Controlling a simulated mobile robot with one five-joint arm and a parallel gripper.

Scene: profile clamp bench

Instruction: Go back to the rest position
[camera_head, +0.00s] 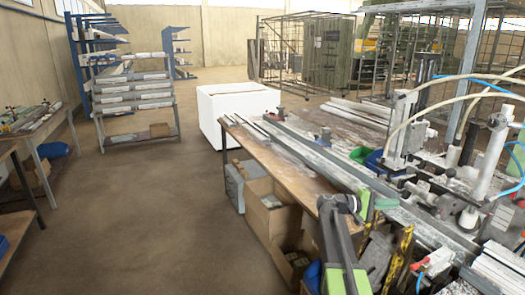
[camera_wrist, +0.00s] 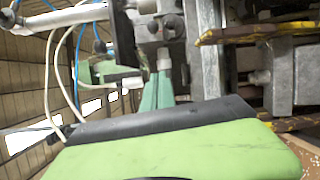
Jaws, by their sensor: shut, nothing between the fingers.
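My gripper (camera_head: 376,203) is at the front of the workbench (camera_head: 285,165), over its near edge, in the head view. Its green fingers also show in the wrist view (camera_wrist: 158,88), close together and empty, beyond the green and black gripper body. Grey metal clamp parts (camera_wrist: 205,45) are close behind and to the right of the fingers in the wrist view. I cannot tell whether the fingers touch them.
The clamp machine (camera_head: 405,135) with hoses stands on the bench at right. Long metal profiles (camera_head: 330,165) run along the bench. Cardboard boxes (camera_head: 270,215) sit below it. A white box (camera_head: 238,108) stands behind. The floor (camera_head: 150,215) at left is open.

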